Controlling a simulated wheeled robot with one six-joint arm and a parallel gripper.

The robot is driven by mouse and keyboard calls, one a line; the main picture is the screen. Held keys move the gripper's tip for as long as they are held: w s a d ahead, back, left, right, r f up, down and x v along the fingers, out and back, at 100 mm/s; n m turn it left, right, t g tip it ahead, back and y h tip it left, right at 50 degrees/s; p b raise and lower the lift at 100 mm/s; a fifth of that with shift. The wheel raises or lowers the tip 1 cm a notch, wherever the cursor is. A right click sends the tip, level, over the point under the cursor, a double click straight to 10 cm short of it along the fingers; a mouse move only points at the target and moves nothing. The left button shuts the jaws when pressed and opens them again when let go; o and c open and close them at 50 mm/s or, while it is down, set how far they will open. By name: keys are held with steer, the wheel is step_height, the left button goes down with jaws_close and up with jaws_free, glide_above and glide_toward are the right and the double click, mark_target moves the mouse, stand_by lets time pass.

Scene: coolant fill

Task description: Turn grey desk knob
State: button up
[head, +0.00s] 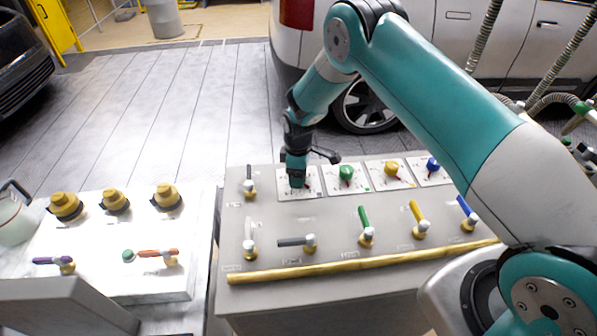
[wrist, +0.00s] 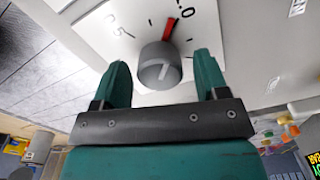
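The grey knob (wrist: 158,72) stands on a white dial plate (wrist: 95,30) with black numbers and a red mark, in the wrist view. A white line shows on the knob's face. My gripper (wrist: 161,58) is open, its two green fingers on either side of the knob. A gap shows on each side, wider at the right. In the head view my gripper (head: 296,182) points down over the leftmost dial plate (head: 312,189) on the grey desk (head: 335,222). It hides the knob there.
Green (head: 346,172), yellow (head: 390,168) and blue (head: 433,164) knobs stand to the right on their own plates. Several lever valves line the desk's front, behind a yellow rail (head: 360,262). A white panel (head: 110,232) with yellow knobs stands left.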

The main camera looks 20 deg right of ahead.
steer(key=c, duration=0.8)
steer(key=shift+f+m+b, duration=0.1)
steer(key=shift+m+b, duration=0.3)
steer(key=shift+b, duration=0.1)
steer(key=shift+f+m+b, duration=0.1)
steer(key=shift+m+b, duration=0.8)
steer(key=shift+b, duration=0.15)
steer(key=m+b, duration=0.4)
steer(key=m, duration=0.1)
steer(key=m+b, duration=0.2)
steer(key=m, duration=0.4)
steer(key=m+b, duration=0.1)
steer(key=m, duration=0.1)
steer(key=m+b, duration=0.1)
steer(key=shift+r+m, duration=0.25)
steer(key=shift+m, duration=0.15)
